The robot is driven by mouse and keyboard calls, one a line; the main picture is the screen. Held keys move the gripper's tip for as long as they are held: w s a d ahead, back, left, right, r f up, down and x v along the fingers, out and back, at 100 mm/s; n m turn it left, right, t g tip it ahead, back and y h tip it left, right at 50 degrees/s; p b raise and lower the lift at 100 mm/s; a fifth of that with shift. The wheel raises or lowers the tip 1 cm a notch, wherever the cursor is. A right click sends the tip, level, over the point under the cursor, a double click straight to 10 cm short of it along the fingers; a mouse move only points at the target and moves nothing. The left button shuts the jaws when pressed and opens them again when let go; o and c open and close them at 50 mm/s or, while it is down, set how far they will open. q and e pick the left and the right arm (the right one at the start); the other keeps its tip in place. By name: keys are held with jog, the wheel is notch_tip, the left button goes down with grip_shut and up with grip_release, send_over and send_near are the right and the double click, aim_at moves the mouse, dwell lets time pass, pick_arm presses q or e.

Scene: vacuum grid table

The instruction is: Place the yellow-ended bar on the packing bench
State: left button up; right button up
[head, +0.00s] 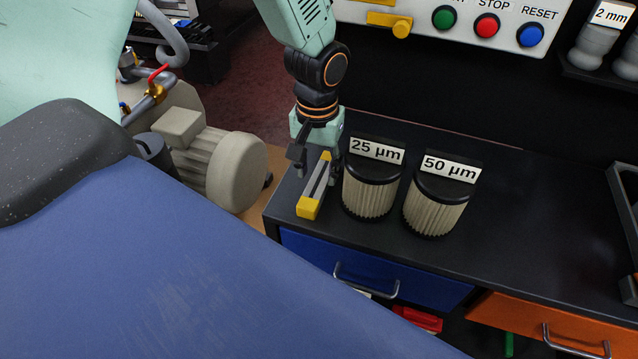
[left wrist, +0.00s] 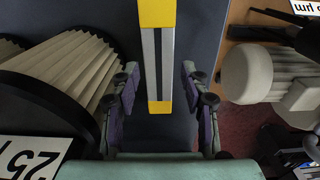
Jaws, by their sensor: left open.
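The yellow-ended bar (head: 313,190) is grey with a dark stripe along its middle and a yellow block at each end. It lies on the black bench top (head: 500,235), close to the left edge. In the left wrist view the bar (left wrist: 167,62) runs up the middle of the picture. My left gripper (head: 316,163) is over the bar's far end, pointing down. Its jaws (left wrist: 160,88) are open, with one finger on each side of the bar and gaps on both sides. My right gripper is not in view.
Two pleated filters, 25 µm (head: 369,190) and 50 µm (head: 435,205), stand just right of the bar. A beige motor (head: 225,165) stands beyond the bench's left edge. A control panel (head: 450,18) is above the back. The bench top's right part is mostly clear.

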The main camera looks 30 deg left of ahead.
aim_at(319, 179)
pick_arm(q)
notch_tip(319, 179, down, 2)
jog(key=shift+d+f, duration=0.15)
jog(key=shift+f, duration=0.05)
jog(key=shift+w+f, duration=0.15)
jog(key=shift+f, duration=0.2)
jog(key=shift+r, duration=0.15)
jog(key=c, duration=0.3)
grip_shut()
